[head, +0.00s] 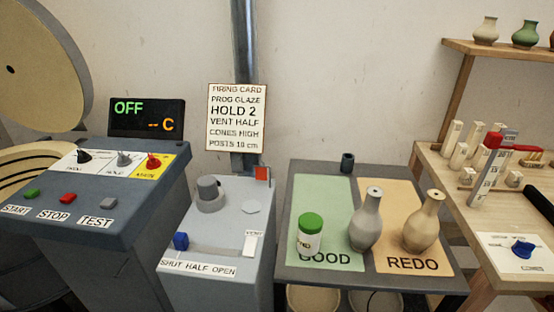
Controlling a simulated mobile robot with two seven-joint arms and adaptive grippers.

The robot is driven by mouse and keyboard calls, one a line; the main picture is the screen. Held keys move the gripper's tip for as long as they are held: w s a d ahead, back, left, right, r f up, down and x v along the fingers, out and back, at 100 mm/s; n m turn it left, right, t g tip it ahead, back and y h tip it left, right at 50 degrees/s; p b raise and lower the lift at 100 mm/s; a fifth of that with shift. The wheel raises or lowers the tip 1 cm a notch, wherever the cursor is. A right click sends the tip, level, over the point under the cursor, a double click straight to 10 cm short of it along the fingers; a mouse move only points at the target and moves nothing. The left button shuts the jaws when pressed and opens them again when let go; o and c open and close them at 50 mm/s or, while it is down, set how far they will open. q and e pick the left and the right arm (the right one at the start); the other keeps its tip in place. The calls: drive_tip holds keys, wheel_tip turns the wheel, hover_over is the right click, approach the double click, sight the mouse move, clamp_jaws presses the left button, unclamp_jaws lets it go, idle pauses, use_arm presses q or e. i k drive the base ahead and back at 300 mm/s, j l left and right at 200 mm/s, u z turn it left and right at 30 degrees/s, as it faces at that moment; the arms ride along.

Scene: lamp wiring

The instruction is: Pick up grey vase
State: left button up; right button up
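A grey vase (367,222) with a rounded body and narrow neck stands upright on the dark table (290,272). It is near the boundary between the green GOOD mat (330,195) and the orange REDO mat (398,192); its base appears over the right part of the green mat. A tan vase (424,224) stands upright just right of it on the orange mat. Neither gripper shows in the head view.
A white jar with green lid (310,233) stands left of the grey vase. A grey control box (218,225) is left. A wooden bench (470,215) with white posts is right.

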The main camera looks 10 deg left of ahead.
sight(365, 226)
drive_tip(key=l+z, duration=0.1)
drive_tip(key=l, duration=1.95)
drive_tip(key=k, duration=0.05)
